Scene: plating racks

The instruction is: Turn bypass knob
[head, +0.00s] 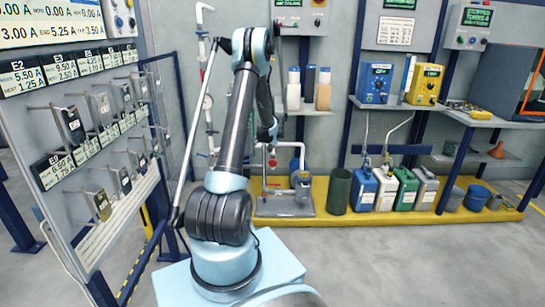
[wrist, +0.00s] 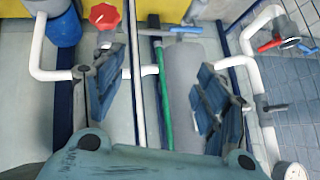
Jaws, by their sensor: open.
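A red lobed knob (wrist: 104,16) shows on pipework near the top left of the wrist view. I cannot read a label that marks it as the bypass knob. A small red part (head: 272,161) on the pipework in the head view may be the same knob. My gripper (wrist: 157,62) is open, its two blue-grey fingers spread wide with nothing held between them. The knob lies beyond the left fingertip, apart from it. In the head view my gripper (head: 268,135) hangs in front of the wall pipes, partly hidden by my arm.
White pipes (wrist: 48,74) run around the fingers. A blue lever (wrist: 186,30) and a red-and-blue valve handle (wrist: 279,43) are further right. A green rod (wrist: 162,100) shows between the fingers. A yellow platform (head: 340,215) carries several jugs. A panel of hanging racks (head: 120,215) stands left.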

